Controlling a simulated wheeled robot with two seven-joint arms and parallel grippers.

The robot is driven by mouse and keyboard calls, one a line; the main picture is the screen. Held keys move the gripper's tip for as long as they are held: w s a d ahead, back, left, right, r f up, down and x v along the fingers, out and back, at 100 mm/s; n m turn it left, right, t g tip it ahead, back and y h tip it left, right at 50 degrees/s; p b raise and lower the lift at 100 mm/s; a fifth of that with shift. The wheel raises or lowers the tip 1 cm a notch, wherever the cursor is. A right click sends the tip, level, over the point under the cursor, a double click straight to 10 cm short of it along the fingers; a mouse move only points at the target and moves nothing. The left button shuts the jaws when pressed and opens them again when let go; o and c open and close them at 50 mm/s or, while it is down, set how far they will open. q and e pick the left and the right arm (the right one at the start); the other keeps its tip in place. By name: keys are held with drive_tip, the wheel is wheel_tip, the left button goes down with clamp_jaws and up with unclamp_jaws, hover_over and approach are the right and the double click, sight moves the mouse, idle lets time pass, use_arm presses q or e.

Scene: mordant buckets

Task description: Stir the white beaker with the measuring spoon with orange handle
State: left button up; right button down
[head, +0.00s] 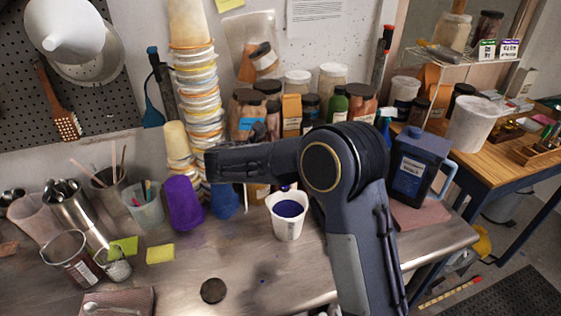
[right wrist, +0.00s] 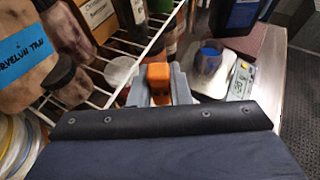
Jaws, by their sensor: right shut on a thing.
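The white beaker (head: 289,227) stands upright on the metal table in the head view, with dark blue liquid inside. My right gripper (right wrist: 157,88) is shut on the orange handle of the measuring spoon (right wrist: 157,73) in the right wrist view. The spoon's bowl is hidden there. In the head view my right arm reaches in front of the back of the table, above and behind the beaker, and its gripper is hidden. I cannot tell whether the spoon touches the liquid. My left gripper is in neither view.
A wire rack (right wrist: 97,97) with bottles is close on the left. A dark jug (head: 420,165), purple cup (head: 183,203) and stacked cups (head: 196,100) stand around.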

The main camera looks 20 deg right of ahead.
drive_tip(key=shift+s+d, duration=0.1)
drive_tip(key=shift+s, duration=0.05)
drive_tip(key=shift+s+d+f+m, duration=0.1)
drive_tip(key=shift+s+f+m, duration=0.05)
drive_tip(key=shift+s+m, duration=0.25)
drive_tip(key=s+d+f+m+t+b, duration=0.4)
drive_tip(key=s+f+m+t+b, duration=0.4)
drive_tip(key=b, duration=3)
wheel_tip(320, 180, down, 2)
drive_tip(key=s+m, duration=0.2)
drive_tip(key=m, duration=0.3)
drive_tip(key=shift+d+f, duration=0.15)
drive_tip(key=shift+d, duration=0.15)
